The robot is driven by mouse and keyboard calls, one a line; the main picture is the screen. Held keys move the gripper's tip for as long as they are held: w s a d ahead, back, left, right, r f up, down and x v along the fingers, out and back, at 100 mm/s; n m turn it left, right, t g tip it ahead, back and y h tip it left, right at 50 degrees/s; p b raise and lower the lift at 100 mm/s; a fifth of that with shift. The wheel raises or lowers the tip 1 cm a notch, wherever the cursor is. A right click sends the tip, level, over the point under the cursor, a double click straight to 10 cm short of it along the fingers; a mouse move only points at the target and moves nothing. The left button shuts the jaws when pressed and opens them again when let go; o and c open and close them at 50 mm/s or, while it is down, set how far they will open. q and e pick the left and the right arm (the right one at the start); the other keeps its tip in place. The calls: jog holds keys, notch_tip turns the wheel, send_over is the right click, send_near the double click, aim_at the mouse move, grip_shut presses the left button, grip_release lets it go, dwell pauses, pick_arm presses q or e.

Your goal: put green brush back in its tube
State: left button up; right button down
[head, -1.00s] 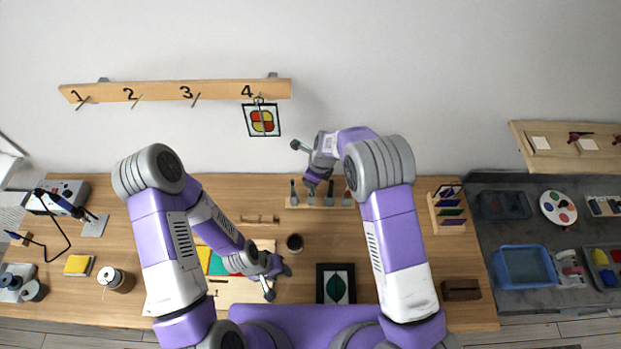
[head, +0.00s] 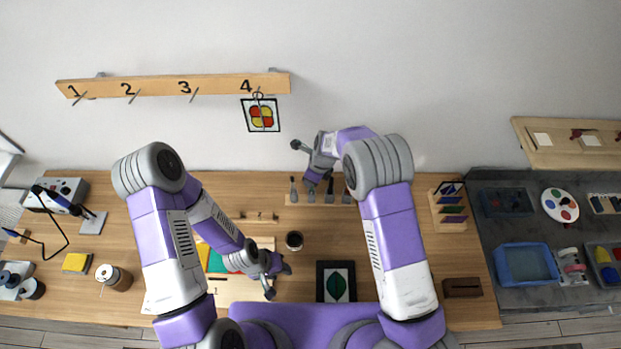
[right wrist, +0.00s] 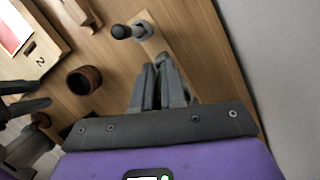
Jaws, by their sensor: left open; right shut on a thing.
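A narrow wooden brush rack (head: 320,199) stands at the back of the bench, with several dark-topped brushes in it. My right gripper (head: 310,188) is over the rack, pointing down, among the brushes. In the right wrist view its fingers (right wrist: 163,62) are shut just above the rack strip. What they grip is mostly hidden; it seems to be a brush, and its colour cannot be told. A neighbouring grey tube with a dark brush (right wrist: 122,32) stands beside the fingers. My left gripper (head: 284,270) is open and empty, low over the bench near the coloured panel.
A small dark jar (head: 294,240) stands in front of the rack. A framed leaf picture (head: 337,284) lies near the front. A wooden stand of coloured panes (head: 449,207) is to the right. A numbered rail (head: 175,88) is on the wall. Bare bench lies right of the jar.

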pick_arm(q)
jog(key=shift+f+b, duration=0.7)
jog(key=shift+b, duration=0.05)
pick_arm(e)
jog(key=shift+f, duration=1.2)
jog(key=c, duration=0.6)
grip_release()
jog(key=shift+c, duration=0.2)
pick_arm(q)
jog(key=shift+a+r+p, duration=0.1)
jog(key=shift+r+p, duration=1.15)
pick_arm(e)
jog(key=shift+r, duration=1.6)
pick_arm(q)
jog(key=shift+r+p, duration=1.5)
jog(key=shift+p, duration=0.05)
pick_arm(e)
jog(key=shift+r, duration=2)
jog(key=shift+f, duration=0.1)
